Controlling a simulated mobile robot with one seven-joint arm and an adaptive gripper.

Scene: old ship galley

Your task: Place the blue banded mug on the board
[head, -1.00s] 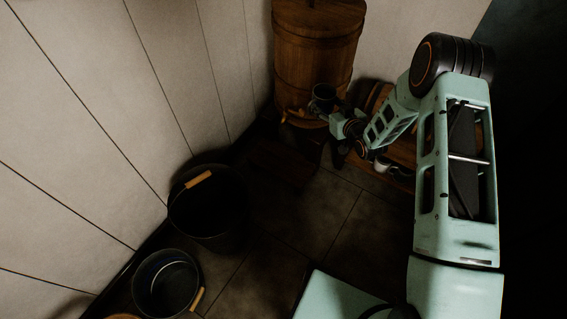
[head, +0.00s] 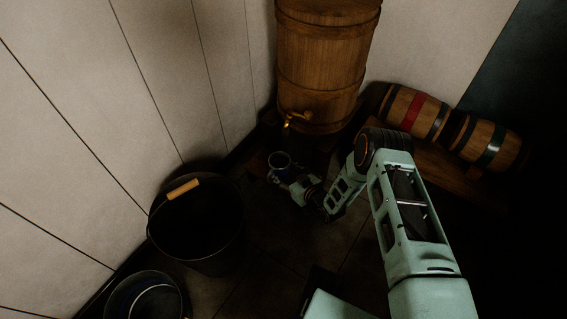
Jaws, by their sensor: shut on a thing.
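The blue banded mug (head: 279,164) is upright, its dark round mouth facing up. My gripper (head: 283,177) is shut on the mug from its lower right side. The fingers are small and dark here, so the exact grip is hard to see. A dark wooden board (head: 258,163) lies low in front of the large barrel. The mug is over or at this board in the picture; I cannot tell whether its base touches it. My arm comes from the lower right.
A large wooden barrel (head: 325,65) with a brass tap (head: 296,118) stands behind the mug. Two small kegs, one red-banded (head: 412,111) and one green-banded (head: 487,142), lie on a wooden bench (head: 440,168) at right. A black bucket (head: 197,235) and another pail (head: 147,301) stand at left.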

